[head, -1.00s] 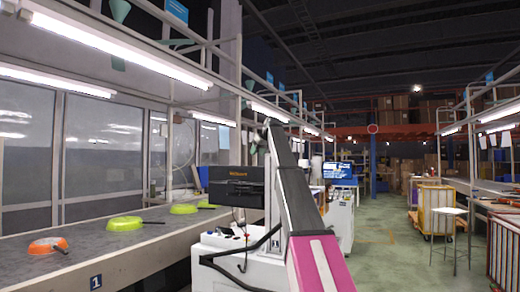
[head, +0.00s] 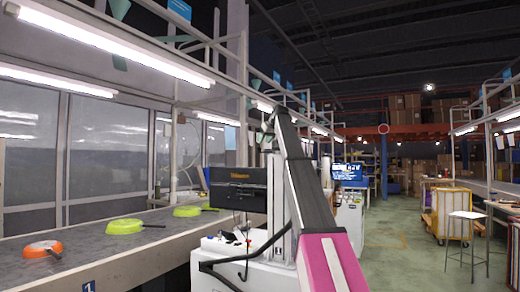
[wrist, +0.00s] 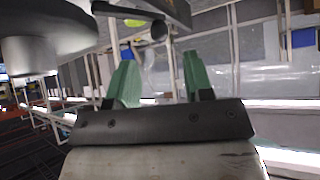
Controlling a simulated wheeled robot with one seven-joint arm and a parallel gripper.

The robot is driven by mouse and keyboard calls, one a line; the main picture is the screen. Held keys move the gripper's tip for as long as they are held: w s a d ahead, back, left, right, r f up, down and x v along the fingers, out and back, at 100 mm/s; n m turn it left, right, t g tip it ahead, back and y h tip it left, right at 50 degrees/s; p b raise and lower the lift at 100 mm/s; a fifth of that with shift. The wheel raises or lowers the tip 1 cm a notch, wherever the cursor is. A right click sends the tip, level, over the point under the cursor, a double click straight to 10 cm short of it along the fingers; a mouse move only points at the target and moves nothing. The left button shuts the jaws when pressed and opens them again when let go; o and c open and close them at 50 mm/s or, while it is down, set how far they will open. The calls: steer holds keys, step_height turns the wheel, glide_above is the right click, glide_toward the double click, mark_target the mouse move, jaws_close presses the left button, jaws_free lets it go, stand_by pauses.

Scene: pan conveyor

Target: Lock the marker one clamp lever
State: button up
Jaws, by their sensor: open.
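A blue marker with a white 1 (head: 89,286) is on the front side of the conveyor (head: 140,265) at the lower left of the head view, partly cut off by the picture's bottom edge. I cannot make out a clamp lever near it in either view. My gripper (wrist: 158,78) shows in the wrist view with its two green fingers spread apart and nothing between them. It is up in the air, away from the marker, with wall panels and light strips behind it.
An orange pan (head: 42,249) and green pans (head: 125,227) (head: 187,211) lie on the conveyor. A stool (head: 465,235) and a yellow cart (head: 450,213) stand at the right. The green floor between is clear.

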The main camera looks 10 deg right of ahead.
steer(key=x, duration=0.6)
jaws_close()
